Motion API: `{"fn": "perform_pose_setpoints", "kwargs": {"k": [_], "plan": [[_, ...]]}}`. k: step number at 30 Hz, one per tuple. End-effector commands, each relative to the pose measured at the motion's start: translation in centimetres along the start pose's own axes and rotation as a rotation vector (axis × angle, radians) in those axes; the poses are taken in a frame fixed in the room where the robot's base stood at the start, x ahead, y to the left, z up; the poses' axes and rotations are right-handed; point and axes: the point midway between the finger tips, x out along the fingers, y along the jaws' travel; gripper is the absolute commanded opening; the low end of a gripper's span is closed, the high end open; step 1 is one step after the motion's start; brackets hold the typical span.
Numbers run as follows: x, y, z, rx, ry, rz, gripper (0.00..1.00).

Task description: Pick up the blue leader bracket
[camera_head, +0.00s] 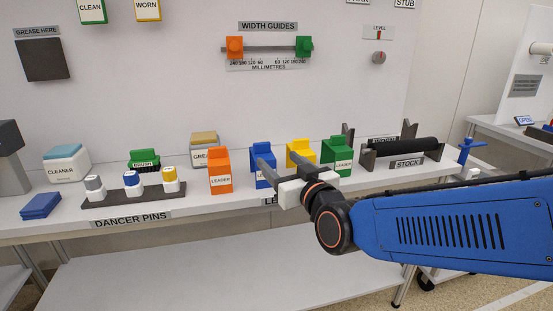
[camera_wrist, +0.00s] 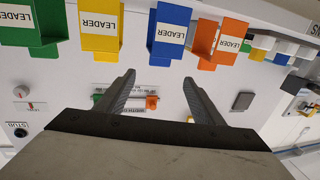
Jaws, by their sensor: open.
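The blue leader bracket (camera_head: 263,164) stands upright on the white bench, between an orange leader bracket (camera_head: 220,172) and a yellow one (camera_head: 301,153). My gripper (camera_head: 266,172) is open, its two fingers reaching toward the blue bracket and hiding part of it in the head view. In the wrist view the picture is upside down, and the blue bracket (camera_wrist: 168,36) shows beyond the fingertips of my gripper (camera_wrist: 160,80), roughly midway between them and apart from them. Nothing is between the fingers.
A green leader bracket (camera_head: 337,156) stands to the right, beside a stock roller (camera_head: 404,146) on its stand. A dancer pin tray (camera_head: 112,197) with several pins, a green brush (camera_head: 144,159) and a cleaner box (camera_head: 66,163) are to the left.

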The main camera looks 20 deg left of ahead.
Motion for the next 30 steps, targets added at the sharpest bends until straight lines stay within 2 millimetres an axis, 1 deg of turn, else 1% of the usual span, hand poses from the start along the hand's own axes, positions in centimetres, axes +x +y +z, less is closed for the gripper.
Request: {"fn": "perform_pose_setpoints", "kwargs": {"k": [3,18,21,26,29,30], "plan": [[1.9,0.1,0.1,-0.001,-0.002,0.001,0.62],[9.6,0.1,0.1,0.000,-0.002,0.001,0.62],[10.5,0.1,0.1,0.000,-0.002,0.001,0.62],[11.2,0.1,0.1,0.000,-0.002,0.001,0.62],[12.1,0.1,0.0,0.000,-0.002,0.001,0.62],[12.7,0.1,0.0,0.000,-0.002,0.001,0.62]]}}
